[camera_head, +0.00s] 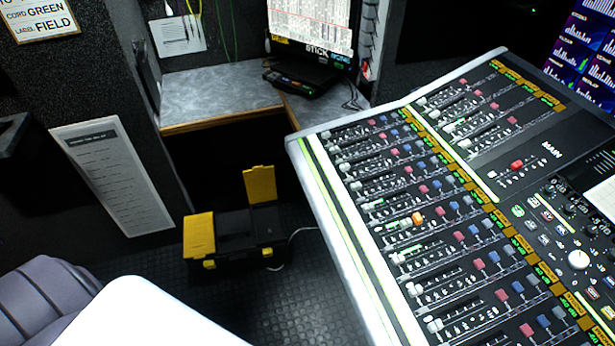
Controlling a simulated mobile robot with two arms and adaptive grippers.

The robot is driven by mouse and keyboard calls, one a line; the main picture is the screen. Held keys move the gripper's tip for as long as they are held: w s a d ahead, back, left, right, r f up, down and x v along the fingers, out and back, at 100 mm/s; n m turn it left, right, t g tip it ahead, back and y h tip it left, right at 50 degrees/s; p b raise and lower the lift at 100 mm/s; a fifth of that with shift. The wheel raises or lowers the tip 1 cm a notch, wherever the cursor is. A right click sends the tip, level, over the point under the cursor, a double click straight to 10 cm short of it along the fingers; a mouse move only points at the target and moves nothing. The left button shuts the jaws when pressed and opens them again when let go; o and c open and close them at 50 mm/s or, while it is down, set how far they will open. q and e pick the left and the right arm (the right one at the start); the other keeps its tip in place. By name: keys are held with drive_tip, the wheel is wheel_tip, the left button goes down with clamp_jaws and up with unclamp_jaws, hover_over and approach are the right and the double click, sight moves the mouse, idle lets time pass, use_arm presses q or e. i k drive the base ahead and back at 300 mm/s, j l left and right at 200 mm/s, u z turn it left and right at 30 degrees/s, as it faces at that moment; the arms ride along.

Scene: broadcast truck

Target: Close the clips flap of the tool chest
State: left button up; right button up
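The tool chest (232,250) is black with yellow flaps and latches. It sits on the dark floor below the desk corner, left of the mixing console. Its right yellow flap (260,184) stands raised, roughly upright, at the back right of the chest top. Its left yellow flap (199,234) lies flat over the left part of the top. I cannot read any label that tells which flap is the clips flap. Neither of my grippers is in view.
A large mixing console (320,170) fills the right side. A grey desk (218,97) with a monitor (312,22) is behind the chest. A striped grey seat (40,300) is at lower left. Ribbed floor (290,310) is open in front of the chest.

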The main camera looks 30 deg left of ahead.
sight(259, 182)
drive_tip(key=i+j+u, duration=0.1)
drive_tip(key=j, duration=0.35)
drive_tip(key=i+j+u, duration=0.1)
drive_tip(key=j, duration=0.3)
drive_tip(key=i+j+u, duration=0.15)
drive_tip(key=j, duration=0.25)
drive_tip(key=i+j+u, duration=0.1)
drive_tip(key=j, duration=0.3)
drive_tip(key=i+j+u, duration=0.1)
drive_tip(key=j, duration=0.3)
